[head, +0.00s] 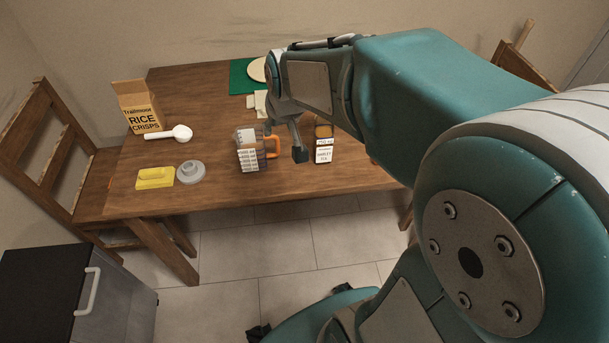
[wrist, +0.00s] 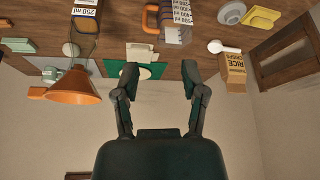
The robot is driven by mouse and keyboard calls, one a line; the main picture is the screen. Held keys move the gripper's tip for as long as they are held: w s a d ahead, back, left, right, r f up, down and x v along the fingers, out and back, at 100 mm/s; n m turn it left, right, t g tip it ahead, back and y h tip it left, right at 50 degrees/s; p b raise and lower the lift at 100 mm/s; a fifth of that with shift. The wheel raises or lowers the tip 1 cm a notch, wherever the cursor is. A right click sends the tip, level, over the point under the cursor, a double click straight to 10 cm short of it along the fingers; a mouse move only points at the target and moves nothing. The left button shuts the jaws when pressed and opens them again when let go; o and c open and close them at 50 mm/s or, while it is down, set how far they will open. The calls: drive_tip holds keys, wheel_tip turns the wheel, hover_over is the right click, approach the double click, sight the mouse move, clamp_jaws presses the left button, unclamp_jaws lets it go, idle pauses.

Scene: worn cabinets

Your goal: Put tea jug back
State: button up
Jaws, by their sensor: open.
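A small amber jug (head: 324,131) with a white label stands on the table, right of my gripper; the label's small print seems to include "tea". A clear measuring jug (head: 247,137) with white volume labels and an orange handle stands left of my gripper. In the wrist view, which is upside down, the amber jug (wrist: 85,42) is at upper left and the measuring jug (wrist: 172,34) at top centre. My gripper (wrist: 159,72) is open with nothing between its fingers. In the head view my gripper (head: 300,154) is close to the orange handle; I cannot tell whether they touch.
The wooden table (head: 207,100) holds a crisps box (head: 140,107), a white scoop (head: 180,133), a grey round lid (head: 190,172), a yellow block (head: 155,178) and a green mat (head: 240,77). An orange cone (wrist: 72,88) shows in the wrist view. A chair (head: 50,130) stands left.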

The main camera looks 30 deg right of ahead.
drive_tip(key=s+a+r, duration=0.1)
drive_tip(key=s+r, duration=0.1)
drive_tip(key=s, duration=0.6)
drive_tip(key=s+a+r, duration=0.2)
drive_tip(key=s, duration=0.7)
drive_tip(key=shift+s+r+n+t, duration=0.2)
drive_tip(key=shift+s+n+t, duration=0.1)
